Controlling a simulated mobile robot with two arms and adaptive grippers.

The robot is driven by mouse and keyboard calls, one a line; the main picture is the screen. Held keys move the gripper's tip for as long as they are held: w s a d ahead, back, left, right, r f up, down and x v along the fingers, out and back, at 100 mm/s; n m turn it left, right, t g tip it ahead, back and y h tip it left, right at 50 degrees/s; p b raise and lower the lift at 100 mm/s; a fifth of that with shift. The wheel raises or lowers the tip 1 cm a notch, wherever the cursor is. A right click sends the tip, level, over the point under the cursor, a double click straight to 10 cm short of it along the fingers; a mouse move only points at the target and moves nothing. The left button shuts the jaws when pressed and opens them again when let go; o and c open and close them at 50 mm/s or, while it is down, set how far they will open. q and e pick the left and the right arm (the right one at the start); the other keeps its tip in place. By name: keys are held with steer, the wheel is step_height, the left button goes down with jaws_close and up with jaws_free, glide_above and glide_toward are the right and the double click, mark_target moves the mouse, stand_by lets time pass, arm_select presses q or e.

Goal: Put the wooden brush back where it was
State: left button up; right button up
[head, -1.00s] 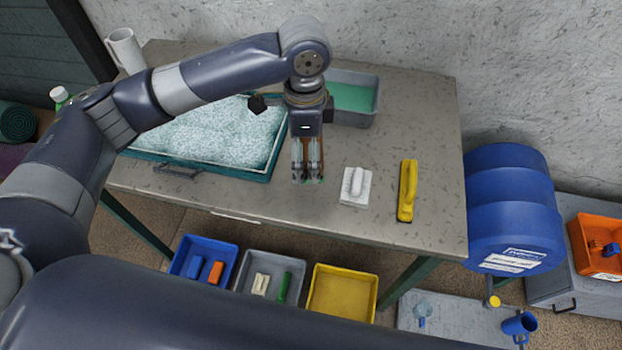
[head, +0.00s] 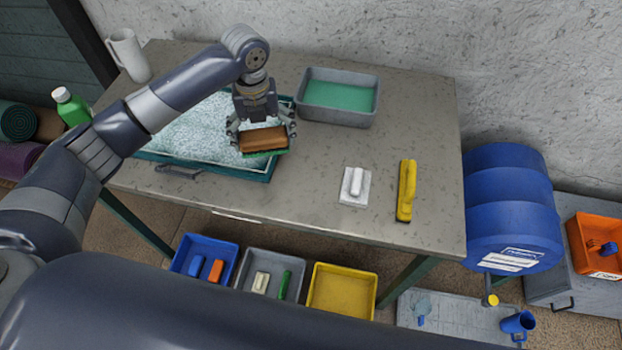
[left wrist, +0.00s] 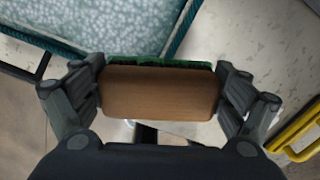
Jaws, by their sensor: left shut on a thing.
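The wooden brush (head: 264,140) has a brown block and green bristles along its lower side. My left gripper (head: 262,132) is shut on it and holds it over the front right part of the teal-rimmed tray with the foamy rug. In the left wrist view the brush (left wrist: 160,93) lies between the two fingers (left wrist: 160,100), its green bristles at the far edge. A white brush (head: 355,186) and a yellow brush (head: 407,190) lie on the right of the table. My right gripper is not in view.
A grey basin (head: 338,97) with green liquid stands behind, right of the teal tray (head: 262,172). Bare tabletop (head: 300,190) lies left of the white brush. Blue, grey and yellow bins (head: 342,291) sit below the front edge.

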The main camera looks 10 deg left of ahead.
arm_select(q)
steer(key=a+m, duration=0.1)
steer(key=a+f+m, duration=0.1)
steer(key=a+m, duration=0.1)
steer(key=m, duration=0.1)
steer(key=shift+w+a+f, duration=0.25)
steer(key=shift+a+f, duration=0.1)
steer(key=shift+f, duration=0.05)
steer(key=shift+s+d+p, duration=0.1)
steer(key=shift+d+p, duration=0.25)
steer(key=p, duration=0.5)
glide_above(311, 179)
steer(key=shift+a+f, duration=0.3)
steer(key=shift+f, duration=0.35)
steer(key=shift+d, duration=0.6)
steer(key=f, duration=0.1)
steer(key=f+p, duration=0.1)
steer(key=f, duration=0.1)
steer(key=shift+a+p, duration=0.2)
steer(key=shift+p, duration=0.1)
steer(key=shift+f, duration=0.4)
steer(key=shift+f, duration=0.1)
